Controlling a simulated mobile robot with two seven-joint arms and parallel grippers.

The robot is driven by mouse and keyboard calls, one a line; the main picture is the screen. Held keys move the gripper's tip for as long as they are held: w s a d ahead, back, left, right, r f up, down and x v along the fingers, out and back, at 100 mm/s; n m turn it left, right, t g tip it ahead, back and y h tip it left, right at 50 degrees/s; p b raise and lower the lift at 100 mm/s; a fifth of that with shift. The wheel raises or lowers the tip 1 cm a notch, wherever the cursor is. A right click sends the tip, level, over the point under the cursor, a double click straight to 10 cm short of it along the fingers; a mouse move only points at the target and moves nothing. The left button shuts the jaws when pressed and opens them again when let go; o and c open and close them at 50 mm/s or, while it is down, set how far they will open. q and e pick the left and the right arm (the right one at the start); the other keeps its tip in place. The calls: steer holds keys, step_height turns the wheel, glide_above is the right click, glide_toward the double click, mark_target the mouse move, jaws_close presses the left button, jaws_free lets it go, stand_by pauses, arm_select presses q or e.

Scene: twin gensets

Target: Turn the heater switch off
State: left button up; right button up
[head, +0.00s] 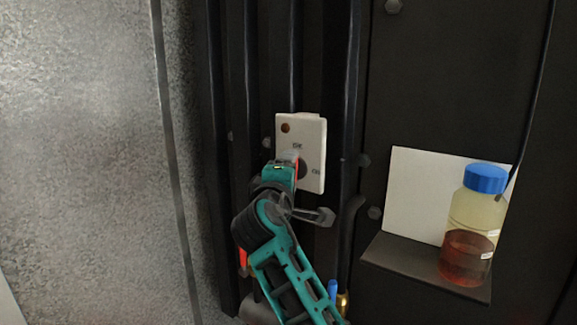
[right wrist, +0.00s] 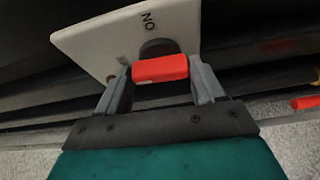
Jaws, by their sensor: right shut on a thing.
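The heater switch is a white plate (head: 314,140) on a dark upright panel, with a dark round knob (head: 303,169) in its lower half. The knob's red handle (right wrist: 160,68) shows clearly in the right wrist view, between the two grey fingers of my right gripper (right wrist: 161,76). The fingers are shut on its two ends. In the head view my right gripper (head: 289,164) covers the left part of the knob and most of the handle. "ON" is printed above the knob and "OFF" to its right. I cannot tell exactly which mark the handle points to. My left gripper is not in view.
A small dull amber lamp (head: 285,128) sits at the plate's upper left. Dark vertical rails flank the plate. To the right, a bottle with a blue cap (head: 486,178) and reddish liquid stands on a small shelf (head: 400,252). A grey speckled wall (head: 80,150) is at left.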

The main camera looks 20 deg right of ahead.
steer(key=shift+n, duration=0.5)
steer(key=o, duration=1)
steer(key=shift+o, duration=0.2)
